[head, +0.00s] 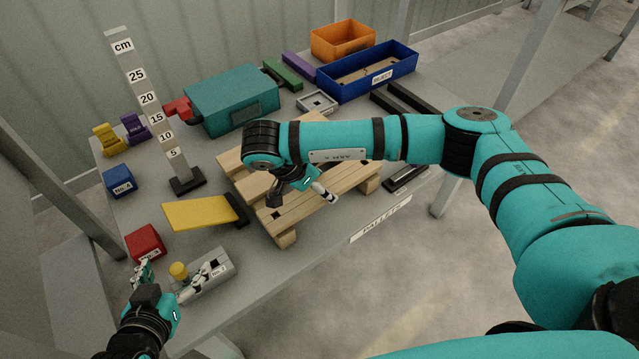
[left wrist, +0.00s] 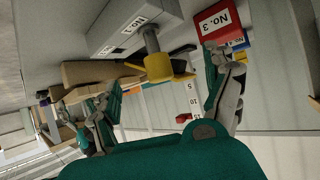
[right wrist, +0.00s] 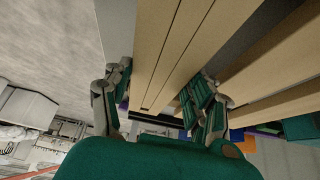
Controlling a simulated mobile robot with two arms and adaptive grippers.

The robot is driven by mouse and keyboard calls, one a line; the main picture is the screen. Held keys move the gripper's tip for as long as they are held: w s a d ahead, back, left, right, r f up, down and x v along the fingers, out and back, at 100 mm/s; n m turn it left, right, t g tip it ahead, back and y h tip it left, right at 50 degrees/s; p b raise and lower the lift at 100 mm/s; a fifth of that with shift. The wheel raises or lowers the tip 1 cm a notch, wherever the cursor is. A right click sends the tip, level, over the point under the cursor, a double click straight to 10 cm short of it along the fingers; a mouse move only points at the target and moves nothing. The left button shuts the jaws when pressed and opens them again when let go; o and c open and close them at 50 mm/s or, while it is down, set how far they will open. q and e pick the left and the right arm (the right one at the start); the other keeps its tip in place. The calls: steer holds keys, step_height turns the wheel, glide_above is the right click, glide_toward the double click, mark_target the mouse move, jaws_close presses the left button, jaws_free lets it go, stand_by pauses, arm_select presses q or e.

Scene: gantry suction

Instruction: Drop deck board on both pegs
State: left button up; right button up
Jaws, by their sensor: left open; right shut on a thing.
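A wooden deck board (head: 301,214) lies along the near side of the pallet (head: 285,240), with a dark hole near its left end. My right gripper (head: 303,196) is shut across its width; in the right wrist view the fingers sit on both sides of the board (right wrist: 165,55). I cannot tell whether the board is seated or slightly raised. The pegs cannot be made out. My left gripper (head: 174,276) is open, its fingers on either side of a yellow knob (left wrist: 158,66) on a grey box (head: 214,268), apart from it.
A red block (head: 146,243) and a yellow plate (head: 198,213) lie near the left gripper. The table's front edge is close.

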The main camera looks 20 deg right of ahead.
arm_select(q)
steer(key=shift+w+d+r+t+h, duration=0.15)
steer(key=shift+w+r+t, duration=0.2)
steer(key=shift+r, duration=0.1)
steer(key=shift+w+d+r+t+h, duration=0.1)
steer(key=shift+w+r+t+h, duration=0.05)
steer(key=shift+w+r+t, duration=0.2)
arm_select(e)
steer(key=shift+f, duration=0.25)
arm_select(q)
steer(key=shift+r, duration=0.15)
arm_select(e)
steer(key=o, duration=1.4)
steer(key=shift+c, duration=0.2)
steer(key=v, duration=1.1)
steer(key=shift+a+f, duration=0.1)
steer(key=shift+s+a+r, duration=0.1)
steer(key=shift+a+r, duration=0.15)
steer(key=shift+r, duration=0.2)
arm_select(q)
steer(key=shift+s, duration=0.1)
